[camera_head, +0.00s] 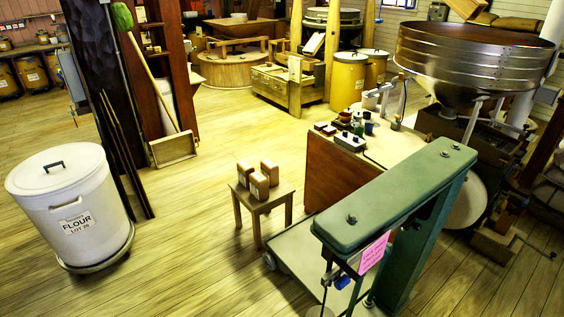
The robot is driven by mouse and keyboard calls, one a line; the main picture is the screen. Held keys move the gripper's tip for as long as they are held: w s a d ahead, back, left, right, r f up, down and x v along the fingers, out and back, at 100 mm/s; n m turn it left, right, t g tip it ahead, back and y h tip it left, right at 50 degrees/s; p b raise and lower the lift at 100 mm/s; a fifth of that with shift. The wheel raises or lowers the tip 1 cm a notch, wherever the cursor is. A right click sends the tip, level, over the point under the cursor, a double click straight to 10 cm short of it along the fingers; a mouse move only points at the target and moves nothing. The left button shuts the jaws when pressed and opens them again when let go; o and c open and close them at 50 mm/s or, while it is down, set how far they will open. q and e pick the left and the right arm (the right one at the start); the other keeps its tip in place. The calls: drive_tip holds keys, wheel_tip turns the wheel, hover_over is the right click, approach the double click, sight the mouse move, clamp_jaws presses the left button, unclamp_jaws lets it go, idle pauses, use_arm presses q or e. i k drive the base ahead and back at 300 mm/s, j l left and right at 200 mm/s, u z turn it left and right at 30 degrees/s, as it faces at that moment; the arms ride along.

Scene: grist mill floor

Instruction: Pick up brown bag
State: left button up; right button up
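Three small brown bags with pale labels stand close together on a small wooden stool in the middle of the head view: a left one (243,173), a front one (259,187) and a right one (270,172). The stool (256,205) has a square top and thin legs. Larger tan-brown sacks (515,23) lie stacked at the upper right, partly cut off by the frame. Neither of my grippers is in view.
A green platform scale (400,195) with a pink tag stands right of the stool, near a wooden bench (330,172) with small items. A white flour bin (70,205) stands at the left. Open plank floor (185,235) lies between bin and stool. A metal hopper (470,60) is at the right.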

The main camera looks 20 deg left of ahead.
sight(270, 170)
drive_tip(key=i+j+z, duration=0.25)
drive_tip(key=i+j, duration=0.2)
drive_tip(key=j, duration=0.2)
drive_tip(key=i+j+z, duration=0.3)
drive_tip(key=j, duration=0.4)
drive_tip(key=i+j+z, duration=0.15)
drive_tip(key=i+j, duration=0.15)
drive_tip(key=i+j+z, duration=0.1)
drive_tip(key=j, duration=0.45)
